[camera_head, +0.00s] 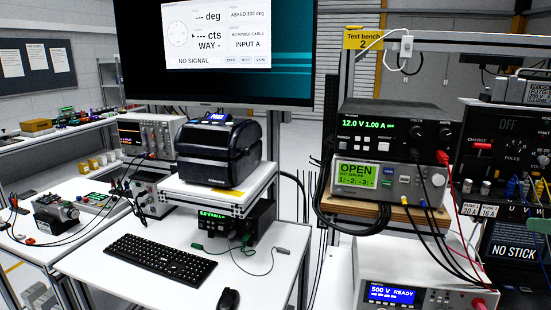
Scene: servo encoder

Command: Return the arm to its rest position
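I cannot make out either of my grippers or my arms in the head view. A small grey and black motor-like unit (57,213) with cables sits on the white bench at the left. The monitor (215,92) at the top reads "NO SIGNAL", "WAY -" and "INPUT A", with dashes for deg and cts. Whether anything is held is not shown.
A black keyboard (160,258) and mouse (229,299) lie on the front desk. A black printer (219,153) stands on a raised shelf. Stacked instruments (384,180) with hanging cables crowd the right side. Loose leads lie beside the keyboard.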

